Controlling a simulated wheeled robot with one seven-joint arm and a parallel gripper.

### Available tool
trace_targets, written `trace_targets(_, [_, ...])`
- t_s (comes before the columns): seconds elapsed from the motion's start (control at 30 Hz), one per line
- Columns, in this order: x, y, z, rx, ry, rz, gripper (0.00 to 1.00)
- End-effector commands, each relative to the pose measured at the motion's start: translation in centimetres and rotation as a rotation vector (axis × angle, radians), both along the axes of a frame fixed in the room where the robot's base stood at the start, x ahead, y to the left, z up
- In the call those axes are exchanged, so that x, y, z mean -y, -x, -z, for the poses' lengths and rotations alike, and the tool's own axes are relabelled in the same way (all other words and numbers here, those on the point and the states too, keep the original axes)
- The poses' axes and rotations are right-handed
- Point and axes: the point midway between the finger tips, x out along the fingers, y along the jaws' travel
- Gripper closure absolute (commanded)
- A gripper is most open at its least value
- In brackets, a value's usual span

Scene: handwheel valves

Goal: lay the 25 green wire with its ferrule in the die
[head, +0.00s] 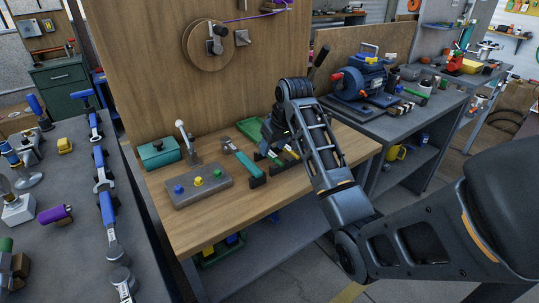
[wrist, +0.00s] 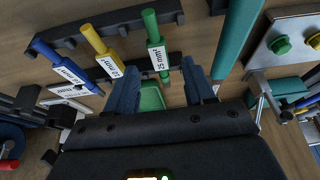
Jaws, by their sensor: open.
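In the head view my gripper (head: 270,140) is low over the wooden bench, partly hidden by my arm. A ferrule is not clearly visible. A lever with a pale ball (head: 181,124) stands on the bench; I cannot make out the die.
A teal-handled tool (head: 243,162), a teal box (head: 158,153) and a grey plate with coloured knobs (head: 199,187) are left of my gripper. The bench front is clear.

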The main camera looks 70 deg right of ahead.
Motion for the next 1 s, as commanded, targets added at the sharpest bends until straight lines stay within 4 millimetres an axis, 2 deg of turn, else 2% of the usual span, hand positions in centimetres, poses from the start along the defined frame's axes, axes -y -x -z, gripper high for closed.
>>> trace_targets(0.1, [0.3, -0.5, 1.5, -0.002, -0.001, 0.0, 0.47])
trace_targets(0.2, [0.5, -0.7, 2.1, 0.0, 0.0, 0.0, 0.47])
trace_targets(0.47, [0.5, -0.8, 2.2, 0.001, 0.001, -0.001, 0.48])
trace_targets(1.0, [0.5, -0.8, 2.2, 0.001, 0.001, -0.001, 0.99])
